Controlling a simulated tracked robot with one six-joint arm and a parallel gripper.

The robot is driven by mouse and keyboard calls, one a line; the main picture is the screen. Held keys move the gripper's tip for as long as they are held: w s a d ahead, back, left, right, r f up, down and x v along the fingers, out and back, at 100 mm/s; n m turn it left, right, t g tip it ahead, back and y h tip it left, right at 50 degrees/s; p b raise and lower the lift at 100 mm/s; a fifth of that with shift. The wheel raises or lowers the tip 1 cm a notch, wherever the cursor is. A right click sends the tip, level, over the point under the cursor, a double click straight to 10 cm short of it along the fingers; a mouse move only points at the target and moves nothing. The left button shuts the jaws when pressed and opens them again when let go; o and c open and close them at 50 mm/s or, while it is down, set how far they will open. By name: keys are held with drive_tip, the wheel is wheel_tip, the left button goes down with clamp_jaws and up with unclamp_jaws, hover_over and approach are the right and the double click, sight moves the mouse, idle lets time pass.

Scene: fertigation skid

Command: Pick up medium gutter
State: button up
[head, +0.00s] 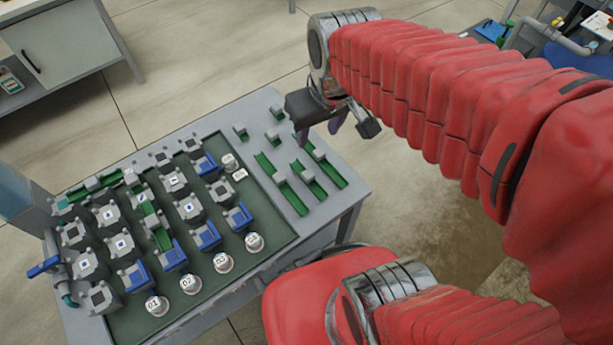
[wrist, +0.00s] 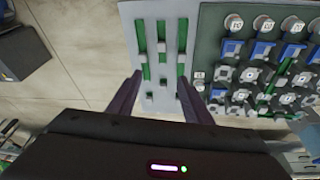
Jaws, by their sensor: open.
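Several green gutters with grey blocks on them lie on the bare right part of the grey table. Three longer ones lie side by side: a left one (head: 281,184), a middle one (head: 308,180) and a right one (head: 328,166). Shorter green pieces (head: 273,136) lie behind them. I cannot tell surely which is the medium gutter. My gripper (head: 320,130) is open and empty above the back right of the table. In the wrist view, its fingers (wrist: 159,80) straddle the area of the gutter pieces, apart from them. The gutter strips (wrist: 162,60) run lengthwise there.
A dark green panel (head: 285,234) on the table (head: 330,209) carries rows of grey and blue valve blocks, white numbered caps (head: 223,262) and placed gutters. A grey cabinet (head: 75,35) stands at the back left. The floor around the table is mostly clear.

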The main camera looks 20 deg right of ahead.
sight(308, 174)
drive_tip(key=w+f+n+g, duration=0.2)
drive_tip(key=w+f, duration=0.3)
drive_tip(key=f, duration=0.6)
drive_tip(key=shift+w+f+g, duration=0.25)
drive_tip(key=shift+w+g, duration=0.15)
drive_tip(key=shift+g, duration=0.3)
drive_tip(key=shift+f, duration=0.15)
drive_tip(key=shift+f, duration=4.15)
drive_tip(key=shift+f, duration=2.6)
drive_tip(key=shift+c, duration=0.6)
clamp_jaws()
